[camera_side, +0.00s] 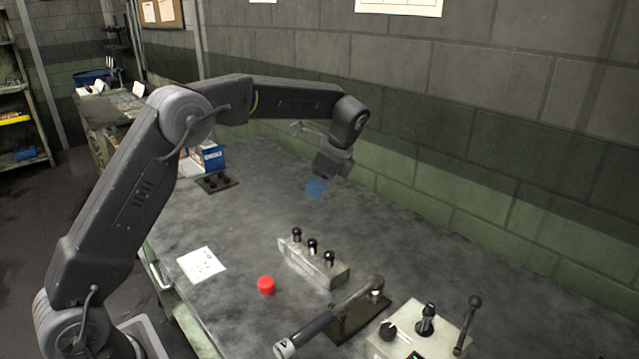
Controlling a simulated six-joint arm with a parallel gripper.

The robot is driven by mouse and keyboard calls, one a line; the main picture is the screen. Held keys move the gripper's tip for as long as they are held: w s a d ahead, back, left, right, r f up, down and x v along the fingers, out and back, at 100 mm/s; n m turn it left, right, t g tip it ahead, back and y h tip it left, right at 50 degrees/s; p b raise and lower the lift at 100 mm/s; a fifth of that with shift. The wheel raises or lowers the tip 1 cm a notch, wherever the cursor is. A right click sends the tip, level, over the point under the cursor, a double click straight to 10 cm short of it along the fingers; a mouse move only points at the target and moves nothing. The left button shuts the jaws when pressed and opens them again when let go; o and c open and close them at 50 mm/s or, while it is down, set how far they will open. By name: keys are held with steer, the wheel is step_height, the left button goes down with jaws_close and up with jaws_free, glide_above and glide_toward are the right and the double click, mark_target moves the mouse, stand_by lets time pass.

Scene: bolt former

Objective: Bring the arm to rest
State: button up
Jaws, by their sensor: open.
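My gripper (316,187) hangs over the back half of the workbench (250,215), pointing down and a little left. Its blue fingertips are small in the picture, with nothing seen between them. It is open and apart from everything on the bench. My arm reaches in from the lower left and arches over the bench.
Below my gripper, toward the front, stands a grey block (318,269) with three black-topped pegs. A dark plate (217,182) and a blue-white box (212,157) sit behind. A block wall (480,110) bounds the right.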

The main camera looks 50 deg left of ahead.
steer(key=s+d+r+n+t+h, duration=0.1)
steer(key=s+d+r+n+t, duration=0.15)
steer(key=s+r, duration=0.4)
steer(key=s+d+r+n+t+h, duration=0.1)
steer(key=s+d+r+n+t, duration=0.15)
steer(key=s, duration=0.65)
steer(key=s+d+f+n+t+h, duration=0.1)
steer(key=s+d+n, duration=0.1)
steer(key=s, duration=0.5)
steer(key=s+d+f+n+t+h, duration=0.1)
steer(key=s+d+f+n, duration=0.1)
steer(key=s+n, duration=0.3)
steer(key=shift+s+d+f+t, duration=0.3)
steer(key=shift+s+t, duration=0.1)
steer(key=shift+s, duration=0.7)
